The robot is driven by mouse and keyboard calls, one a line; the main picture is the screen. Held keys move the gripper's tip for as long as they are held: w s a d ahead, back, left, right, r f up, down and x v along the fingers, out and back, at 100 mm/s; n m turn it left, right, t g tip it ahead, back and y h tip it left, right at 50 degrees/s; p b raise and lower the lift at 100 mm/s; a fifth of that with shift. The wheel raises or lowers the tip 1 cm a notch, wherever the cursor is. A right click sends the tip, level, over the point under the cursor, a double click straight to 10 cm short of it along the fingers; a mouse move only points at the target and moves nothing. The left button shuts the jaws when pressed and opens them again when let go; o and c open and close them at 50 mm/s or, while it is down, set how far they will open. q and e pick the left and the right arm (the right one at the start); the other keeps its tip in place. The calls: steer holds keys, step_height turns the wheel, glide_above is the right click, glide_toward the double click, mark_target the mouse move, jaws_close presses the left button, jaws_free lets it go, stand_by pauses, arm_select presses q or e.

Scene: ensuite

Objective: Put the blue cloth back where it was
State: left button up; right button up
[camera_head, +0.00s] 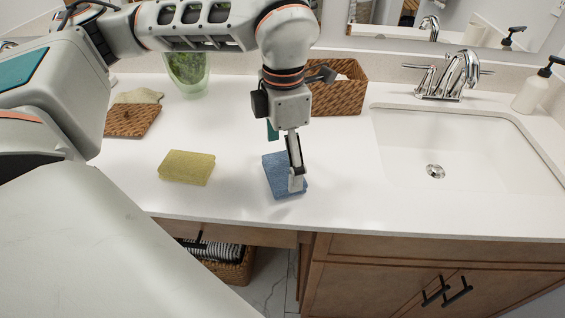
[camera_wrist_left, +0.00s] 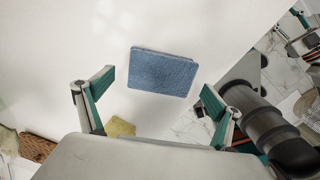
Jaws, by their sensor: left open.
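The blue cloth (camera_head: 283,181) lies folded flat on the white counter, left of the sink. My left gripper (camera_head: 296,183) is over it in the head view, pointing down, and hides part of it. In the left wrist view the blue cloth (camera_wrist_left: 162,72) lies ahead of the two spread fingers of my left gripper (camera_wrist_left: 152,92), with nothing between them. I cannot tell exactly how high the fingertips are above the cloth.
A yellow sponge or cloth (camera_head: 187,167) lies to the left. A wicker tray (camera_head: 131,119), a green glass vase (camera_head: 187,75) and a wicker basket (camera_head: 339,96) stand behind. The sink (camera_head: 448,150), faucet (camera_head: 453,75) and soap bottle (camera_head: 534,88) are right. The counter's front edge is close.

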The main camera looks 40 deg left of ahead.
mark_target(283, 168)
arm_select(q)
step_height(283, 168, up, 10)
steer(key=p, duration=0.1)
stand_by(0.4)
